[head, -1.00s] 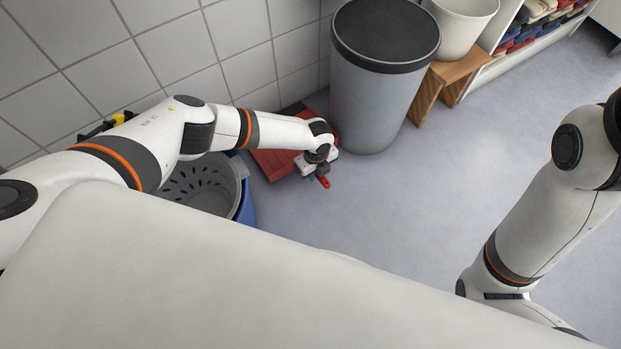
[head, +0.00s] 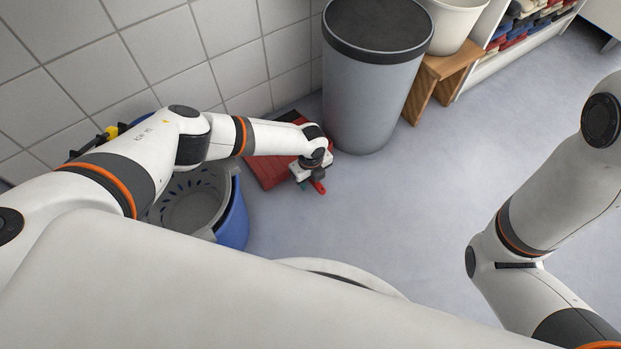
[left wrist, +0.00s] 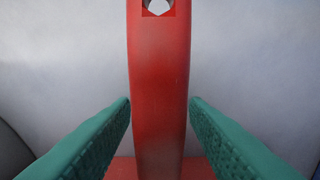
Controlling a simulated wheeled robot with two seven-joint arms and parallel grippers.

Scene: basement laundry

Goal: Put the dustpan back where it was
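The red dustpan (head: 266,173) is low by the tiled wall, between the laundry basket and the grey bin, partly hidden behind my left forearm. Its handle end (head: 319,187) sticks out past my left gripper (head: 307,178). In the left wrist view the red handle (left wrist: 160,85), with a hole near its end, runs between the green fingers of the left gripper (left wrist: 160,103). Both fingertips meet the handle's edges, so the gripper looks shut on it. I cannot tell whether the pan rests on the floor. My right arm is at the right; its gripper is out of view.
A tall grey bin (head: 368,105) with a dark top stands right beside the dustpan. A grey perforated basket (head: 190,208) and a blue one (head: 234,222) are to its left. A wooden stool (head: 440,80) bears a white bucket (head: 455,28). The floor (head: 420,190) at centre right is clear.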

